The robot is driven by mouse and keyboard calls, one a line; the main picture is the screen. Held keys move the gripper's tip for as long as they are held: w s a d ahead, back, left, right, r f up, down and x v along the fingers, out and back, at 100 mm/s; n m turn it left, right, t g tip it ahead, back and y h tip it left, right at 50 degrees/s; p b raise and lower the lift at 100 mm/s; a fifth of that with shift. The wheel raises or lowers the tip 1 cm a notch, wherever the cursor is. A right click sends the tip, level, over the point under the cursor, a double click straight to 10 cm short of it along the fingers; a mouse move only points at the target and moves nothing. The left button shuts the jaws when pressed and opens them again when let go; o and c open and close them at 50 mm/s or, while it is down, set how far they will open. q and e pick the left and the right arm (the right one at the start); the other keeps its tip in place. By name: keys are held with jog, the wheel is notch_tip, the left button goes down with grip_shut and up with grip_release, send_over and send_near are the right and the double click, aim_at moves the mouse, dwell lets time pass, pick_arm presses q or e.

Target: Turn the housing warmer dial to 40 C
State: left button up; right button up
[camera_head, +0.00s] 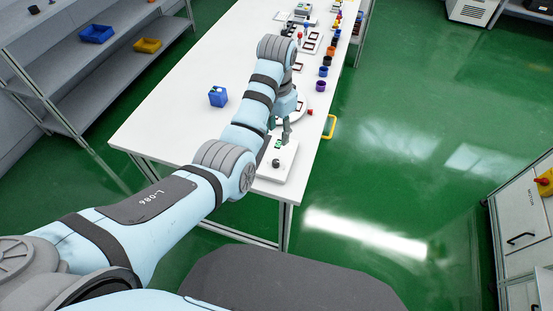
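A white device (287,172) with a small green display (278,144) and a dark round dial (276,162) stands at the near end of the white table; it looks like the housing warmer. The dial's setting is too small to read. My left arm reaches over the table from the left. My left gripper (286,138) points down over the far part of the device, close to the display and apart from the dial in the picture. Its fingers are small and partly hidden, so I cannot tell if they are open. My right gripper is not in view.
A blue box (218,96) sits on the table left of my arm. Several coloured cups, such as a purple one (320,86), line the right table edge. A yellow handle (331,127) sticks out there. The table's near left part is clear.

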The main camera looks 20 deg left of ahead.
aim_at(276, 161)
pick_arm(q)
notch_tip(276, 161, down, 13)
jog(key=shift+a+r+b, duration=0.1)
jog(key=shift+b, duration=0.85)
grip_shut()
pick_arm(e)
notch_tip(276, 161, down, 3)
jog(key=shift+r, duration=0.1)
